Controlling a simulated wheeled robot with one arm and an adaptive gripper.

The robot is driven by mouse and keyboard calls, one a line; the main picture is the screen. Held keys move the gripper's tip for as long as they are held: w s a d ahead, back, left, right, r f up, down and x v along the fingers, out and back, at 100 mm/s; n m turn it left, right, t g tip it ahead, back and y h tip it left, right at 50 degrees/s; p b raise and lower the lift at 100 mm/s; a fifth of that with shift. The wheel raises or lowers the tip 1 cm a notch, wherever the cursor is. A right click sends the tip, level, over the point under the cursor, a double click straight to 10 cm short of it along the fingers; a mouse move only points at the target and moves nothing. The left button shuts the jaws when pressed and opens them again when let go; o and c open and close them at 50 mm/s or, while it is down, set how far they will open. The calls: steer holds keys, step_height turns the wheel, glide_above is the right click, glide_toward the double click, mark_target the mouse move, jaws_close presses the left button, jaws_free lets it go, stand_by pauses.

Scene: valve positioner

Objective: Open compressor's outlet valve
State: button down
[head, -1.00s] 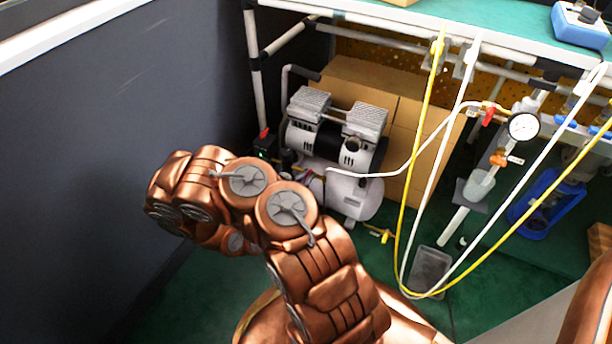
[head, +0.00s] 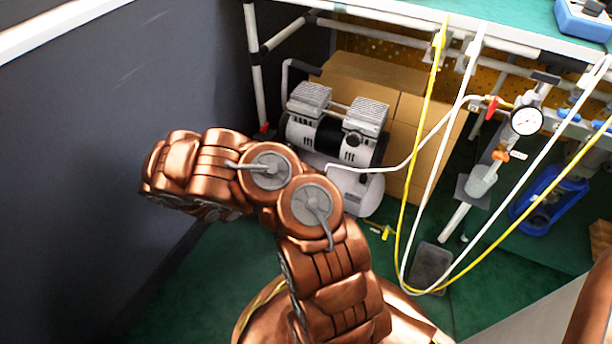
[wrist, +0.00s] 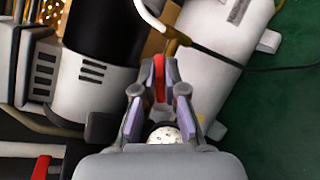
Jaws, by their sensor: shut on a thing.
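The compressor (head: 338,135) stands on the green floor under the bench in the head view, with a white tank and a black and grey motor. Its tank (wrist: 222,50) and motor (wrist: 105,75) show close up in the wrist view. My gripper (wrist: 160,70) is shut on a red valve handle (wrist: 160,82), which stands between its two fingers. A brass fitting (wrist: 178,38) with a hose lies just beyond the fingertips. A round white gauge face (wrist: 163,134) sits below the handle, between the fingers. In the head view my arm hides the gripper and the valve.
A dark wall (head: 90,130) is close on the left. A white hose and a yellow hose (head: 412,170) hang from the bench to the right. Cardboard boxes (head: 400,130) stand behind the compressor. Another red handle (wrist: 40,168) is at lower left in the wrist view.

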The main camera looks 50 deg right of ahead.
steer(key=m+y+b, duration=0.1)
steer(key=m, duration=0.1)
steer(key=m+y+b, duration=0.1)
steer(key=m, duration=0.2)
steer(key=shift+g+b, duration=0.3)
stand_by(0.4)
steer(key=c, duration=1.2)
jaws_free()
steer(key=shift+c, duration=0.2)
steer(key=v, duration=1.2)
steer(key=shift+r, duration=0.15)
